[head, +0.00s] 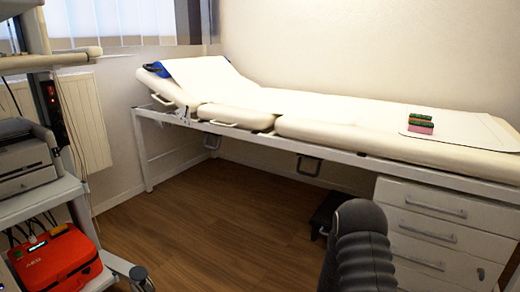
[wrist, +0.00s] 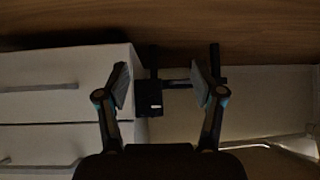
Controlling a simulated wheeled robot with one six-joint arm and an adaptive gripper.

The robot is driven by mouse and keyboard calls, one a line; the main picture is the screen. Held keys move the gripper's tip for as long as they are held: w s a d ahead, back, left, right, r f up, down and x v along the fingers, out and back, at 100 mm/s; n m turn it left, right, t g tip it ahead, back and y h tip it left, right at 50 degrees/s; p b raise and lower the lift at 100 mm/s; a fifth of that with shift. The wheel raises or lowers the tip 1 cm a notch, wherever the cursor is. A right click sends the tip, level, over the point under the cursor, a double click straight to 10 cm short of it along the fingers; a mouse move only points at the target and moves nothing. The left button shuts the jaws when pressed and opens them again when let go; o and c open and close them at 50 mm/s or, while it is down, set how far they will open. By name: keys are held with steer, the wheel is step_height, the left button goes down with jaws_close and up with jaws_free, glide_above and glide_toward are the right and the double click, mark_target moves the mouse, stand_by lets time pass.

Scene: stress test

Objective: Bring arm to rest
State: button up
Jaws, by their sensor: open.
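My gripper (wrist: 163,88) shows in the wrist view with its two fingers spread apart and nothing between them. Behind the fingers are a white drawer front and a dark object on the floor side. In the head view a dark ribbed part of my arm (head: 358,240) rises from the bottom edge, in front of the drawer cabinet; the gripper itself cannot be made out there.
A padded examination couch (head: 330,108) stands along the wall, with stacked green and pink blocks (head: 421,121) on it. A white drawer cabinet (head: 433,219) stands under its right end. A cart with a red AED case (head: 55,260) is at left. Wooden floor (head: 215,215) is clear mid-room.

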steer(key=s+a+n+g+y, duration=0.1)
steer(key=s+a+g+y, duration=0.2)
steer(key=s+a, duration=0.3)
steer(key=s+a+r+n+g+y+p, duration=0.1)
steer(key=s+a+r, duration=0.1)
steer(key=s+r, duration=0.3)
steer(key=s+a+r+n+g+y+p, duration=0.1)
steer(key=s+a+r+g, duration=0.15)
steer(key=r, duration=0.55)
steer(key=s+a+r+n+t+p, duration=0.1)
steer(key=s+r+p, duration=0.2)
steer(key=s+r, duration=0.6)
steer(key=s+a+r+n+t+p, duration=0.1)
steer(key=s+a+r+p, duration=0.1)
steer(key=s+r, duration=0.7)
steer(key=s+a+r+n+t+p, duration=0.1)
steer(key=s+r+p, duration=0.2)
steer(key=s+r, duration=0.6)
step_height(320, 180, up, 13)
steer(key=shift+a+r+t+p, duration=0.1)
steer(key=shift+a+t+p, duration=0.25)
steer(key=shift+c, duration=0.3)
